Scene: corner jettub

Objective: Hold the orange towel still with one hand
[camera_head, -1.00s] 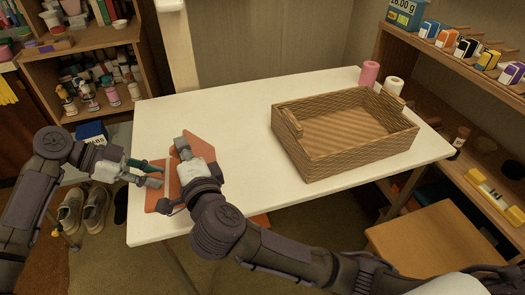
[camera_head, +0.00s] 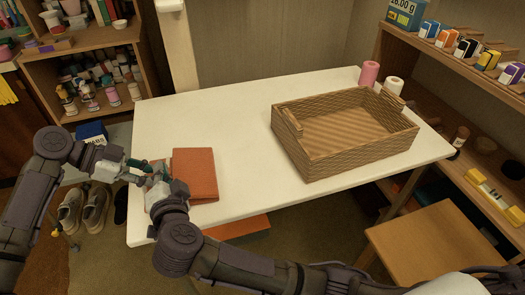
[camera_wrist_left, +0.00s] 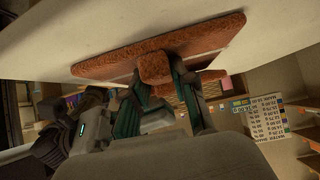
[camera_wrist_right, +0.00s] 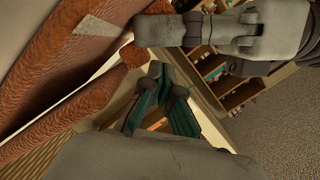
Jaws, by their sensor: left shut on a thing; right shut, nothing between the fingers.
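The orange towel (camera_head: 196,174) lies folded on the front left part of the white table, with its left part covered by my grippers. My left gripper (camera_head: 142,172) is at the towel's left edge. The left wrist view shows its fingers shut on a fold of the orange towel (camera_wrist_left: 155,68). My right gripper (camera_head: 158,177) is right beside the left one, over the towel's left side, and hides part of it. In the right wrist view its fingers (camera_wrist_right: 158,75) are shut and empty, apart from the towel (camera_wrist_right: 90,60), which has a pale patch.
A wicker basket (camera_head: 290,150) stands on the right half of the white table (camera_head: 220,110). Pink (camera_head: 369,73) and cream (camera_head: 393,87) rolls stand behind it. The table middle is clear. Shelves flank the table, and a wooden stool (camera_head: 425,240) stands at front right.

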